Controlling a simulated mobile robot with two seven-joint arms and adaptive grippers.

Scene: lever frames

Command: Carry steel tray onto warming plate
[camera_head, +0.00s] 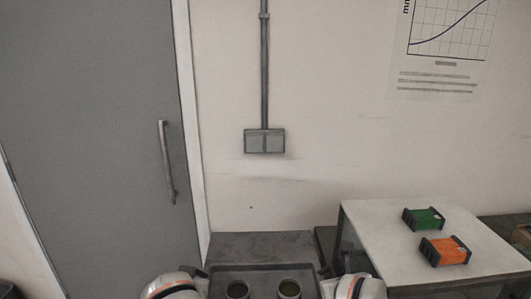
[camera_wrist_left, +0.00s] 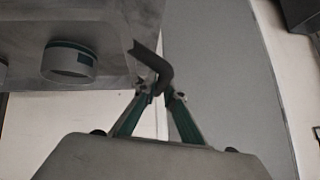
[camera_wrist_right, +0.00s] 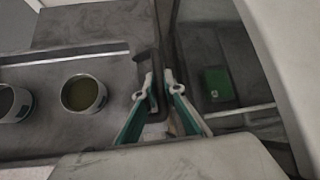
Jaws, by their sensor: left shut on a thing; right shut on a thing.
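The steel tray (camera_head: 235,267) is at the bottom centre of the head view, cut off by the frame. It carries two cups, a left one (camera_head: 237,290) and a right one (camera_head: 289,289), both upright. My left gripper (camera_wrist_left: 160,88) is shut on a dark bent handle (camera_wrist_left: 148,57) at the tray's left end. My right gripper (camera_wrist_right: 160,82) is shut on the tray's right-end handle (camera_wrist_right: 153,93). The tray (camera_wrist_right: 50,75) and cups also show in the right wrist view. I cannot tell for sure which surface is the warming plate.
A dark grey surface (camera_head: 262,246) lies just beyond the tray, against the wall. A grey door (camera_head: 100,120) is at the left.

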